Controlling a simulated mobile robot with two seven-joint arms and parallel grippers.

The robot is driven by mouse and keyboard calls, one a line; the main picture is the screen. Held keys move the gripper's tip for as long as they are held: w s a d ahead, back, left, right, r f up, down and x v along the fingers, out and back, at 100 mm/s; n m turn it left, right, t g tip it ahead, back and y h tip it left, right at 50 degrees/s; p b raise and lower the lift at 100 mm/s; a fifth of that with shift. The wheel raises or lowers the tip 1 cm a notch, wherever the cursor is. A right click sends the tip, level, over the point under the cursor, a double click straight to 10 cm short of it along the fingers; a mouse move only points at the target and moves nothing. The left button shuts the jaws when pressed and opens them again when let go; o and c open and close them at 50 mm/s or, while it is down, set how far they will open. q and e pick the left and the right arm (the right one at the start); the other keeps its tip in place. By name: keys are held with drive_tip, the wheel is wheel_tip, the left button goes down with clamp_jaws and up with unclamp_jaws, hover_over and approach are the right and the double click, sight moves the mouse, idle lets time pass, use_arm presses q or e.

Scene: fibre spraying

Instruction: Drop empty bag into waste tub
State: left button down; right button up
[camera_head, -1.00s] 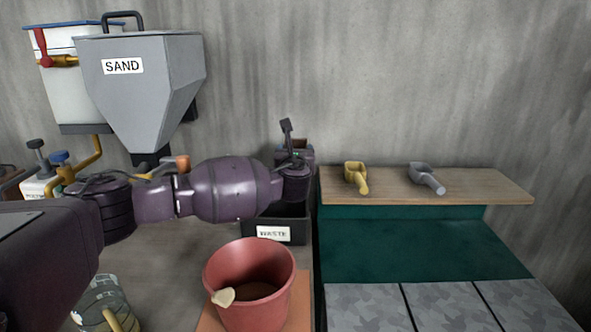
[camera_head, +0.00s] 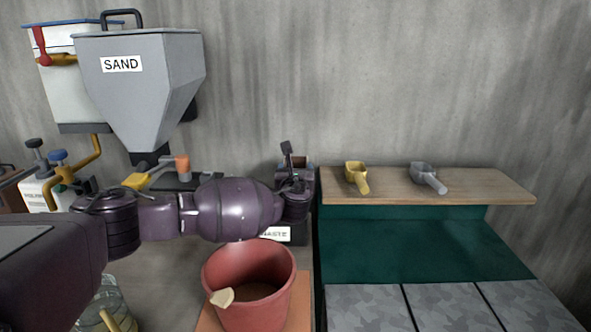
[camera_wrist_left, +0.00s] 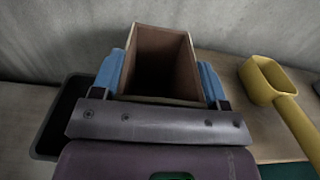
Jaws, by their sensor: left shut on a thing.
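My left gripper (camera_head: 294,179) is shut on the bag (camera_head: 307,174), an open-topped, box-like brown bag with a dark inside. In the left wrist view the bag (camera_wrist_left: 162,42) stands upright between the blue finger pads of the gripper (camera_wrist_left: 163,82). The waste tub (camera_head: 298,233), dark grey with a white label, is largely hidden behind my left arm; the bag is above its back part. In the left wrist view part of the tub's dark rim (camera_wrist_left: 43,140) shows left of the gripper. My right gripper is not in view.
A red bucket (camera_head: 249,275) stands in front of the tub. A yellow scoop (camera_head: 357,174) and a grey scoop (camera_head: 424,175) lie on a wooden shelf (camera_head: 465,188) to the right. The sand hopper (camera_head: 140,85) hangs at the back left.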

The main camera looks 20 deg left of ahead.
use_arm(q)
drive_tip(key=shift+f, duration=0.1)
drive_tip(key=shift+c, duration=0.7)
unclamp_jaws()
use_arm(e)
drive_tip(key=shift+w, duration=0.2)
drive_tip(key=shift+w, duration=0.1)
use_arm(q)
drive_tip(key=r+p+v, duration=0.1)
drive_tip(key=v, duration=1.1)
drive_tip(key=shift+r+p, duration=0.2)
drive_tip(key=shift+p, duration=0.2)
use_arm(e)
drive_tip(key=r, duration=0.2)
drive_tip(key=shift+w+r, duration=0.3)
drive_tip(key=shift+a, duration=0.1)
